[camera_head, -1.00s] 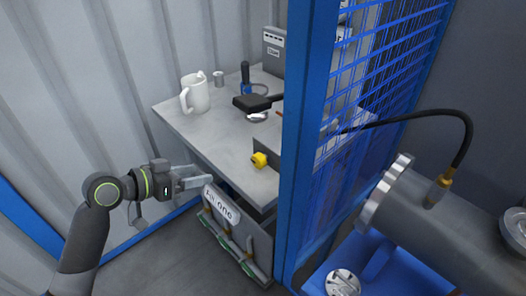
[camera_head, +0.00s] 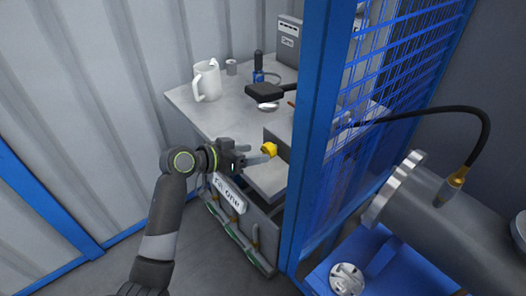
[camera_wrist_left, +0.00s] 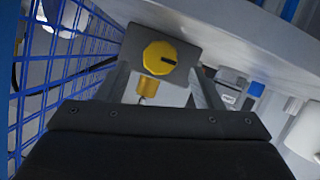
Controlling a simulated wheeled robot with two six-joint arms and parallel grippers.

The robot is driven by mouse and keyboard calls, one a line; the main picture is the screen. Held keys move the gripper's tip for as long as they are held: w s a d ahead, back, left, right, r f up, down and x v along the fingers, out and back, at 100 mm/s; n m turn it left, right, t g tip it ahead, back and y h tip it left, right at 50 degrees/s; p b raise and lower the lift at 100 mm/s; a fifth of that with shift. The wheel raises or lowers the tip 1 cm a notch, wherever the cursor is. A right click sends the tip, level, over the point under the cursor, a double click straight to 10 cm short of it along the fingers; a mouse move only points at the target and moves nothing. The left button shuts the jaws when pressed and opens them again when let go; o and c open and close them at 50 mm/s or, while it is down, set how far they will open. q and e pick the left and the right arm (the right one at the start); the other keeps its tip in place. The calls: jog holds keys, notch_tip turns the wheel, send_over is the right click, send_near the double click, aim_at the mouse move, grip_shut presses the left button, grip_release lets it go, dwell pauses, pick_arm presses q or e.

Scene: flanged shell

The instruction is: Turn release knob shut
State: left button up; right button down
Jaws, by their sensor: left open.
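The yellow release knob (camera_head: 268,149) sits on a grey block at the front edge of the workbench. In the left wrist view the knob (camera_wrist_left: 160,57) is a round scalloped dial with a dark pointer mark lying roughly horizontal, towards its right side. My left gripper (camera_head: 260,155) is close in front of it, pointing at it. In the left wrist view my left gripper (camera_wrist_left: 158,73) is open, with one finger on each side of the knob and visible gaps to it. I cannot tell how far the fingertips reach in depth. My right gripper is not in view.
A brass fitting (camera_wrist_left: 147,87) hangs below the knob. A blue post (camera_head: 309,140) with mesh stands just right of the knob. A flanged grey shell (camera_head: 440,215) lies beyond it.

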aim_at(265, 152)
pick_arm(q)
jog(key=x, duration=0.2)
jog(key=shift+w+d+f, duration=0.15)
jog(key=shift+w+d, duration=0.05)
jog(key=shift+d, duration=0.15)
jog(key=shift+w+d+f, duration=0.3)
jog(key=shift+w+d, duration=0.15)
jog(key=shift+d, duration=0.05)
jog(key=shift+c, duration=1.1)
jog(key=c, duration=0.5)
jog(key=shift+c, duration=1.2)
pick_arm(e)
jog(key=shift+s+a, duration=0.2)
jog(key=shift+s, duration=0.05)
